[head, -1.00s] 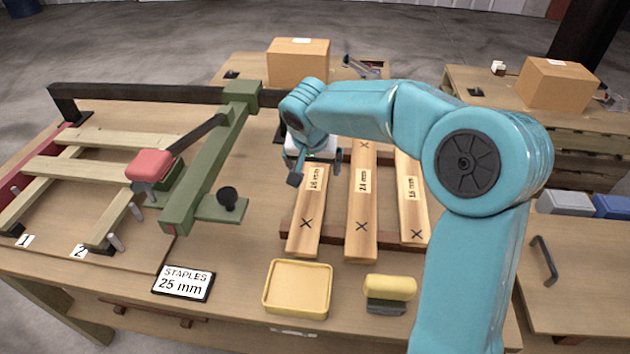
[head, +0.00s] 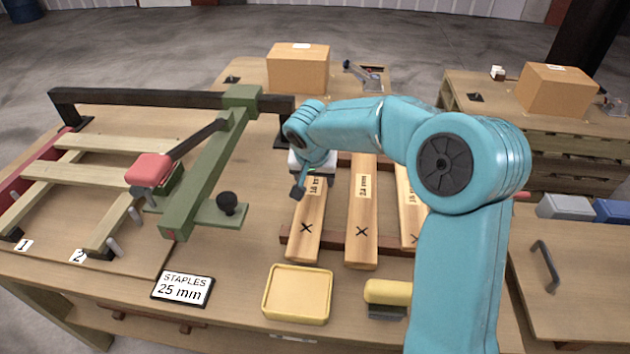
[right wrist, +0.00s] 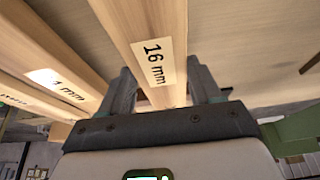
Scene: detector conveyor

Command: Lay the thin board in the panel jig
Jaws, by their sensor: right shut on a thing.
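The left board (head: 305,232), labelled 16 mm, lies with its near end on the dark rack. My right gripper (head: 314,187) is shut on it near its label. In the right wrist view the board (right wrist: 150,40) runs between the two fingers (right wrist: 165,92). The panel jig (head: 140,262) is at the left, holding several pale slats (head: 95,175), with marks 1 and 2 at its front. The 24 mm board (head: 362,220) lies to the right of the held board, and a third board (head: 409,215) is partly behind my arm. My left gripper is out of view.
A green arm (head: 208,185) with a red-handled lever (head: 150,168) stands between the jig and boards. A black rail (head: 150,97) runs behind. A yellow tray (head: 298,294), a staples sign (head: 183,288) and a yellow-topped block (head: 386,292) line the front edge.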

